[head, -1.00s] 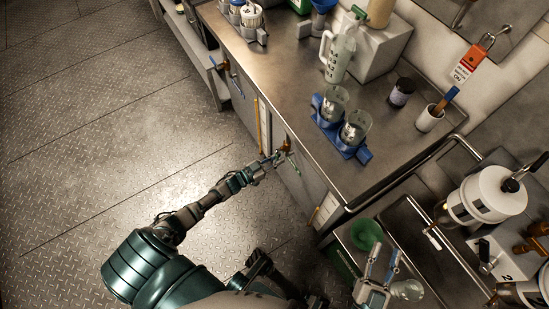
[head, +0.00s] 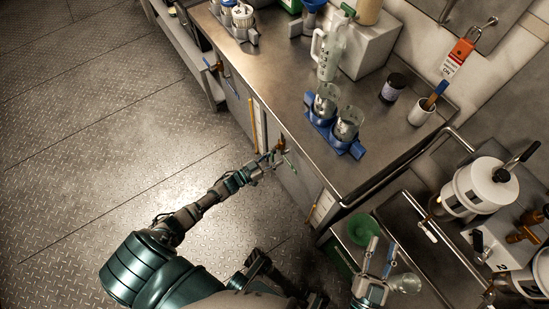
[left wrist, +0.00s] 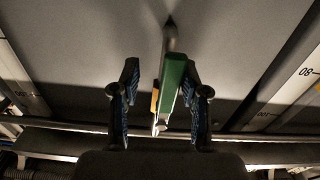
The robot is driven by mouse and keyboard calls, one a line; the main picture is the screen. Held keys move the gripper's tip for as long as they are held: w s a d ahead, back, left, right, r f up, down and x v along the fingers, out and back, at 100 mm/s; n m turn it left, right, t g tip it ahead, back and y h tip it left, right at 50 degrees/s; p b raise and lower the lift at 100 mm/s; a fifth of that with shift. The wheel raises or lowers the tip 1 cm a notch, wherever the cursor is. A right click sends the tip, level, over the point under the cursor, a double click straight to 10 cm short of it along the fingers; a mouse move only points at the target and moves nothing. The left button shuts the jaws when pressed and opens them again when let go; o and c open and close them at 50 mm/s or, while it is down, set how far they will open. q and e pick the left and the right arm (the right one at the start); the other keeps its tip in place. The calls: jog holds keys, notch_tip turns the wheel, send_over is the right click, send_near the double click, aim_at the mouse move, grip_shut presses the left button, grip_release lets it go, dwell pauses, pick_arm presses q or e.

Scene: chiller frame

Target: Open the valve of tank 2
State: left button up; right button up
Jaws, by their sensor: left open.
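In the head view my left gripper (head: 271,159) is at the front face of the steel tanks under the counter, beside a brass valve (head: 281,144) with a green handle (head: 290,160). In the left wrist view the green handle (left wrist: 173,82) shows between the two open fingers of the left gripper (left wrist: 159,108), closer to the right finger. I cannot tell whether it touches that finger. No number shows on this tank. My right gripper (head: 380,256) is open and empty at the lower right, above the bench with the green funnel.
Another brass valve with a blue handle (head: 212,66) is further back. The counter (head: 265,60) holds a blue rack of beakers (head: 349,149), a dark jar (head: 393,88) and a mug (head: 421,111). White-topped equipment (head: 487,184) stands at right. The floor at left is clear.

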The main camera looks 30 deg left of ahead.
pick_arm(q)
jog(key=v, duration=1.2)
pick_arm(e)
jog(key=shift+a, duration=0.15)
pick_arm(q)
jog(key=shift+f, duration=0.1)
pick_arm(e)
jog(key=shift+a, duration=0.15)
